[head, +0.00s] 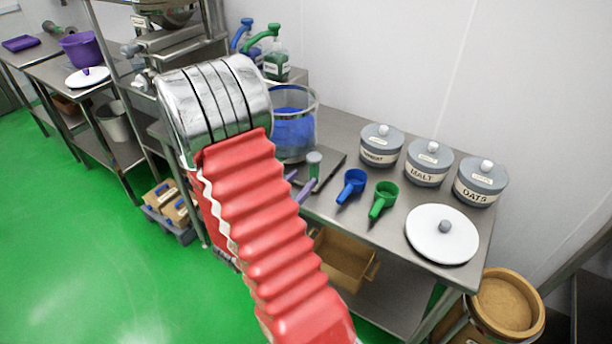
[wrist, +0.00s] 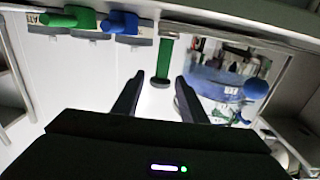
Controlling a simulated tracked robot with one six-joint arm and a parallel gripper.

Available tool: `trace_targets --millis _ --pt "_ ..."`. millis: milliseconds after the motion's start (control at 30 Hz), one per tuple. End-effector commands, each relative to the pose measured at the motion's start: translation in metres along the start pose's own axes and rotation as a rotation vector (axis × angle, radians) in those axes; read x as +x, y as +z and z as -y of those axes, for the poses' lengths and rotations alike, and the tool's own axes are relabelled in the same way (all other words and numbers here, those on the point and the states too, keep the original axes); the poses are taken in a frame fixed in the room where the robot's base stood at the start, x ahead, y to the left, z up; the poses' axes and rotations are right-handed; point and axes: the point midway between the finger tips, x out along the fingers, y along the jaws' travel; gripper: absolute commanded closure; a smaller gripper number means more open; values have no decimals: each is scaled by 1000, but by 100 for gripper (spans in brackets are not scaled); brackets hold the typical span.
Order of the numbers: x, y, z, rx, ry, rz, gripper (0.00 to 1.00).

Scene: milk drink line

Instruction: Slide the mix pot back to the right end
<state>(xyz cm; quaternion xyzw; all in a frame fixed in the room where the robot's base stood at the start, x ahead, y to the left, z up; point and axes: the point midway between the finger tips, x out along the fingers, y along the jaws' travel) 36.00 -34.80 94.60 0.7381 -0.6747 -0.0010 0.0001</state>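The mix pot (head: 293,125) is a clear round vessel with blue contents, standing on the steel bench just beyond my arm, which hides its left side. A short upright green handle (head: 314,166) stands in front of it on a dark plate. In the wrist view, which looks upside down, the pot (wrist: 215,80) is at the right and the green handle (wrist: 164,60) at the centre. My gripper (wrist: 160,80) is open, its two dark fingers on either side of the handle in that picture. I cannot tell whether they touch it. My arm mostly hides the gripper in the head view.
A blue scoop (head: 351,185) and a green scoop (head: 383,199) lie right of the handle. Several lidded grey jars (head: 428,165) line the wall, and a white lid (head: 442,235) lies near the bench's right end. Pump bottles (head: 277,60) stand behind.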

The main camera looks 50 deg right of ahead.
Motion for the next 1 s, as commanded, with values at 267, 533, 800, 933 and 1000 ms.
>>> trace_targets --millis 267,533,800,933,1000 --pt "-18 0 0 0 -1 0 61" --pt "-18 0 0 0 -1 0 61" --pt "-18 0 0 0 -1 0 61" --pt "-19 0 2 4 -6 5 61" --pt "-19 -1 7 15 -21 18 61"
